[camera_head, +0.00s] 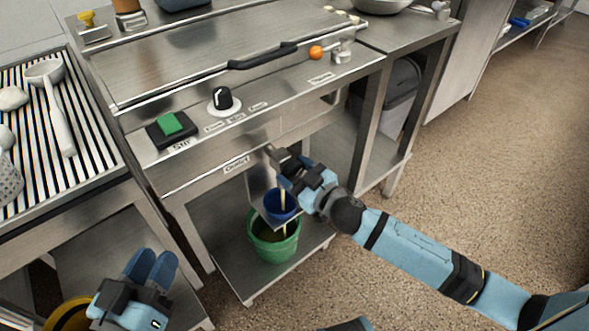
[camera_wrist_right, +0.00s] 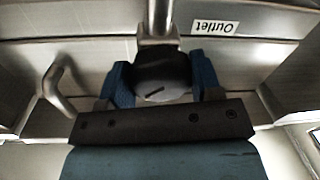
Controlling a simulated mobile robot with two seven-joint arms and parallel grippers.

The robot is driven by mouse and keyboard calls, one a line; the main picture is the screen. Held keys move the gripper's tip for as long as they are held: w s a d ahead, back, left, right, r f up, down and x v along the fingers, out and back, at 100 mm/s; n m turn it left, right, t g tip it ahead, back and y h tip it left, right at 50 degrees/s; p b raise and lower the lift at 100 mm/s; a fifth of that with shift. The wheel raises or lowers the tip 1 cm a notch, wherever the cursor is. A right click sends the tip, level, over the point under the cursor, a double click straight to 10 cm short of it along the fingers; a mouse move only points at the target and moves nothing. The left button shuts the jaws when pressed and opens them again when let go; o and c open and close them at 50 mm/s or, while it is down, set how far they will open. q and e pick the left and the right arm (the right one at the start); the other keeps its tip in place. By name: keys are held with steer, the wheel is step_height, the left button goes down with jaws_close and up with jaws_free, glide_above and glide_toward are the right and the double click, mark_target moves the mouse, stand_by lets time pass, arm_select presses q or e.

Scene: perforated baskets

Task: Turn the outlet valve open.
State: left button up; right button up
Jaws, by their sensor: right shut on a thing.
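The outlet valve's dark round handle (camera_wrist_right: 163,77) sits between the blue fingers of my right gripper (camera_wrist_right: 163,84) in the right wrist view. A metal stem rises behind it beside the "Outlet" label (camera_wrist_right: 213,27). In the head view my right gripper (camera_head: 303,178) is at the front of the steel cooker, right of the outlet label (camera_head: 236,164), and covers most of the valve.
A green bucket (camera_head: 262,243) stands on the lower shelf under the blue container. The cooker front has a green switch (camera_head: 170,123) and black dial (camera_head: 222,98). A ladle (camera_head: 60,120) lies on a striped rack at left. The floor at right is clear.

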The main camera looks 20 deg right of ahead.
steer(key=n+p, duration=0.4)
steer(key=n, duration=0.1)
steer(key=shift+r, duration=0.25)
arm_select(q)
step_height(320, 180, up, 7)
steer(key=t+p, duration=0.1)
steer(key=t, duration=0.2)
arm_select(e)
steer(key=shift+n+g, duration=0.3)
steer(key=shift+n, duration=0.1)
steer(key=shift+n+h+p, duration=0.3)
steer(key=shift+n+p, duration=0.15)
steer(key=shift+n, duration=0.25)
arm_select(q)
steer(key=shift+a+f+n+g+y+p, duration=0.2)
steer(key=shift+a+f+g+y, duration=0.2)
steer(key=shift+f, duration=0.45)
steer(key=shift+a+f+n+g+y+p, duration=0.1)
steer(key=shift+a+f+g+y+p, duration=0.25)
steer(key=shift+f, duration=0.45)
steer(key=shift+a+f+n+g+y+p, duration=0.1)
steer(key=shift+a+f+g+y, duration=0.25)
steer(key=shift+f, duration=0.5)
arm_select(e)
steer(key=shift+f+n, duration=0.15)
steer(key=shift+n, duration=1.05)
steer(key=o, duration=0.9)
